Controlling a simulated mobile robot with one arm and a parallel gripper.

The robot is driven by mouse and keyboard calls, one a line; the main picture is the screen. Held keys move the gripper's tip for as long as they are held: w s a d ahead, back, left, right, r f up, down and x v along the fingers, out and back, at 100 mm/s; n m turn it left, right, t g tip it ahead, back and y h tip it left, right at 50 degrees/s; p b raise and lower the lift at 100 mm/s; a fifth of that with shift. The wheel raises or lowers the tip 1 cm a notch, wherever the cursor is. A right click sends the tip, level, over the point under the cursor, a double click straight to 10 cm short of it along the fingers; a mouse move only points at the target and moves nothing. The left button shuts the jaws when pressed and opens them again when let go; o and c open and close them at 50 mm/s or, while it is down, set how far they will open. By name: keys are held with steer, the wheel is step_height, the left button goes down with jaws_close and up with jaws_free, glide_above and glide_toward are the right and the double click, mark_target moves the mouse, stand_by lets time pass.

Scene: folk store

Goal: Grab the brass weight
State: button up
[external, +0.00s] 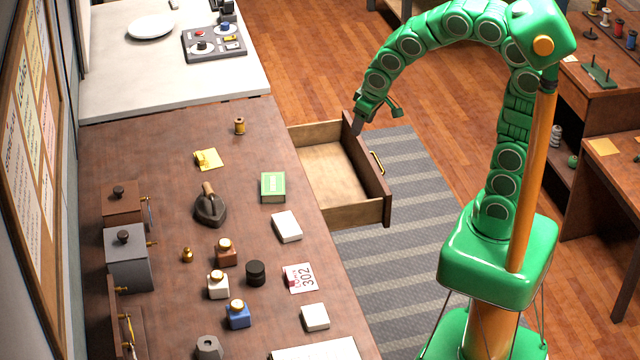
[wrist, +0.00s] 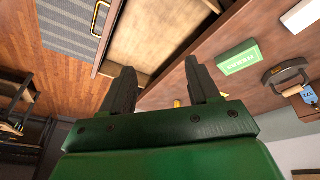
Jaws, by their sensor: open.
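The brass weight (external: 187,255) is a small golden knobbed piece standing on the brown counter, left of a brown-red bottle with a gold cap. I cannot make it out in the wrist view. My gripper (external: 358,124) hangs by the far corner of the open drawer, well away from the weight, toward the upper right. In the wrist view my gripper (wrist: 160,76) has its two dark fingers apart, with nothing between them.
The open wooden drawer (external: 378,190) juts out from the counter and looks empty. Near the weight stand a grey box (external: 127,262), a flat iron (external: 210,208), a white bottle (external: 218,286), a blue bottle (external: 238,316) and a black jar (external: 256,273). A green box (external: 273,187) lies nearer the drawer.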

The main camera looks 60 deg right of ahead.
steer(key=w+a+n+t, duration=0.1)
steer(key=w+a+t, duration=0.2)
steer(key=w, duration=0.8)
steer(key=w+a+n+t, duration=0.2)
steer(key=w+a+t, duration=0.1)
steer(key=w, duration=0.8)
steer(key=w+a+r+n+t+y, duration=0.15)
steer(key=w+a+n+y, duration=0.25)
steer(key=w+a, duration=0.6)
steer(key=n+g+y, duration=0.8)
steer(key=n+y, duration=0.1)
glide_toward(187, 254)
steer(key=shift+w+r, duration=0.75)
steer(key=shift+r, duration=0.1)
steer(key=shift+s+a+f+g, duration=0.15)
steer(key=shift+s+f+g, duration=0.05)
steer(key=shift+f+g, duration=0.1)
steer(key=shift+a+f, duration=0.3)
steer(key=shift+f, duration=0.05)
steer(key=shift+x, duration=3.45)
steer(key=shift+s+f, duration=0.1)
